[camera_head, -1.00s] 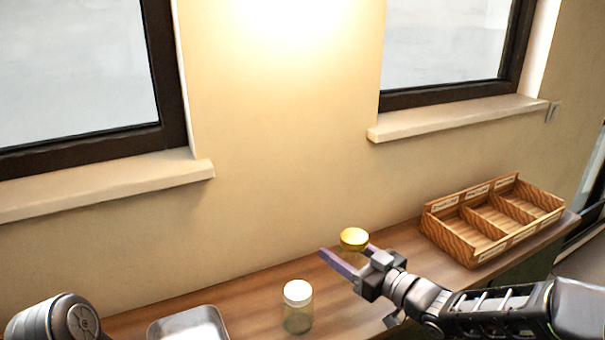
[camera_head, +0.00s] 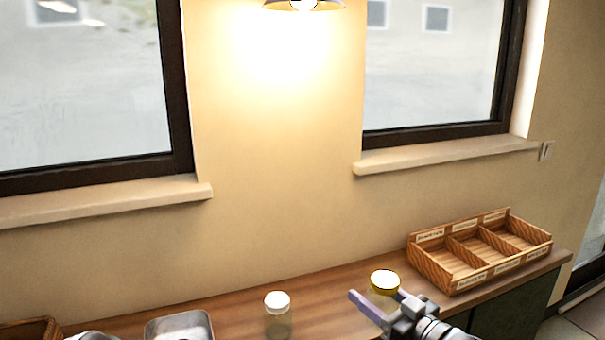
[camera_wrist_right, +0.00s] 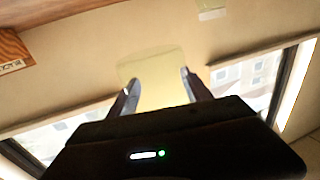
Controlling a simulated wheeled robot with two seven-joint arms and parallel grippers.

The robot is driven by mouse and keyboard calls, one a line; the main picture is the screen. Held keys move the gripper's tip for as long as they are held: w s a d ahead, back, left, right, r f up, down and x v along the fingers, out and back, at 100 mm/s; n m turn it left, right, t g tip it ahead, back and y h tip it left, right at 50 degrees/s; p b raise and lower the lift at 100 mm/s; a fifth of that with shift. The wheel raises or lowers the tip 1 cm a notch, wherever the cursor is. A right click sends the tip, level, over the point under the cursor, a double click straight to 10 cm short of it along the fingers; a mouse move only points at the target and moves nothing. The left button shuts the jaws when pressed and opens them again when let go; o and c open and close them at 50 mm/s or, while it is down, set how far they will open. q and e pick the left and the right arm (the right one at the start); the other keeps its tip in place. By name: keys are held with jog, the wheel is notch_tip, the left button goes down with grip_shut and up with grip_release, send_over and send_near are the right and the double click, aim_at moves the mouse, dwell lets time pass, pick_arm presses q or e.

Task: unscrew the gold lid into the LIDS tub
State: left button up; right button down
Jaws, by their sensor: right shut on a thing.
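A gold lid (camera_head: 384,279) sits on a clear glass jar (camera_head: 383,300) in the head view. My right gripper (camera_head: 374,301) is shut on this jar, with a finger on either side of the glass below the lid. In the right wrist view the pale, see-through jar (camera_wrist_right: 160,75) is between the two fingertips (camera_wrist_right: 158,83). I cannot tell how far it is from the counter. A metal tray (camera_head: 180,326) is at the lower left, cut off by the frame. No LIDS label is readable. My left gripper is out of view.
A white-lidded jar (camera_head: 277,314) stands on the wooden counter (camera_head: 235,313) between the tray and my right gripper. A wooden rack (camera_head: 480,253) with three labelled compartments is at the right. A wooden box (camera_head: 28,330) shows at the lower left corner. The wall is close behind.

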jog(key=shift+w+r+m+t+h, duration=0.3)
jog(key=shift+w+r+m+h, duration=0.1)
jog(key=shift+w+h, duration=0.2)
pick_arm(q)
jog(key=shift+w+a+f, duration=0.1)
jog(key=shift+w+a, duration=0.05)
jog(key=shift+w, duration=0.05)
pick_arm(e)
jog(key=d+f+m+t+h, duration=0.1)
jog(key=d+f+m+h, duration=0.1)
jog(key=f, duration=0.4)
jog(key=d+f+m+t+h, duration=0.1)
jog(key=d+f+m+h, duration=0.1)
jog(key=f+m+h, duration=0.2)
notch_tip(320, 180, down, 3)
jog(key=h, duration=0.3)
jog(key=shift+s+d+f+t, duration=0.2)
jog(key=shift+s+d+t, duration=0.1)
jog(key=shift+s+d, duration=0.1)
jog(key=s+a+f+n+g+y, duration=0.2)
jog(key=s+a+f+n+y, duration=0.1)
jog(key=a, duration=0.4)
jog(key=s+a+f+n+g+y, duration=0.2)
jog(key=s+a+f+n+y, duration=0.2)
jog(key=s+a+y, duration=0.3)
jog(key=shift+s+a+n+y, duration=0.3)
jog(key=shift+a+n+y, duration=0.1)
jog(key=shift+a+y, duration=0.35)
